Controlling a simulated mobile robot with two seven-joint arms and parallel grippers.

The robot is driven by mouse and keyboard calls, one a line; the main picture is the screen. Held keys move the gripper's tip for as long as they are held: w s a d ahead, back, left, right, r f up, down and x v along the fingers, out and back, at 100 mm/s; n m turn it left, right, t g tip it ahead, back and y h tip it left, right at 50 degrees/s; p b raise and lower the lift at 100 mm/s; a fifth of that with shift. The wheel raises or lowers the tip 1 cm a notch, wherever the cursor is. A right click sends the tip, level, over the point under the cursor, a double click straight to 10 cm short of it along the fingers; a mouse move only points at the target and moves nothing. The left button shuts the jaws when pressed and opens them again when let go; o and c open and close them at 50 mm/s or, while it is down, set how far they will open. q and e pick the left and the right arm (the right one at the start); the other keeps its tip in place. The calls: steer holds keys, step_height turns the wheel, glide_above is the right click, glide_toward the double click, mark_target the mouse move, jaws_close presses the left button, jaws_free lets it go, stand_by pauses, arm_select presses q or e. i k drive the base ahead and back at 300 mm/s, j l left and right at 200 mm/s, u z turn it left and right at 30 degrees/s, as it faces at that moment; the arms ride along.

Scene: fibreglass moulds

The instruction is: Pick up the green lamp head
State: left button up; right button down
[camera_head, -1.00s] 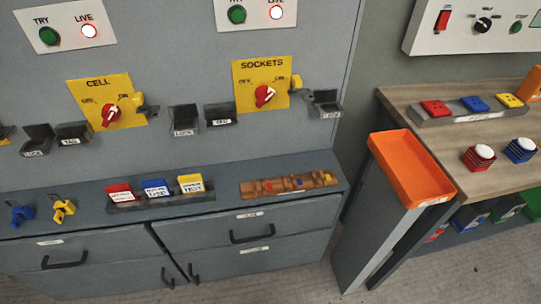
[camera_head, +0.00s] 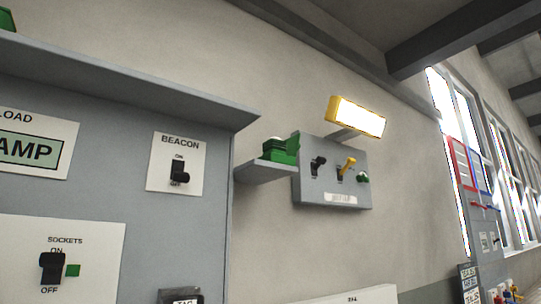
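A green object (camera_head: 281,148), which may be the green lamp head, sits on a small grey ledge (camera_head: 262,172) between the cabinet and a grey switch box. Its exact shape is hard to make out at this size. Part of another green thing (camera_head: 7,20) shows at the top left corner, above the cabinet's overhanging top, and is mostly cut off. Neither of my grippers is in view.
A grey cabinet (camera_head: 214,150) with BEACON and SOCKETS switches fills the left. A grey switch box (camera_head: 330,180) with levers and a yellow lit lamp (camera_head: 357,117) is on the wall. Windows and red and blue frames stand at the right.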

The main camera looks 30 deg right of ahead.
mark_target(273, 144)
steer(key=i+l, duration=0.1)
steer(key=l, duration=1.45)
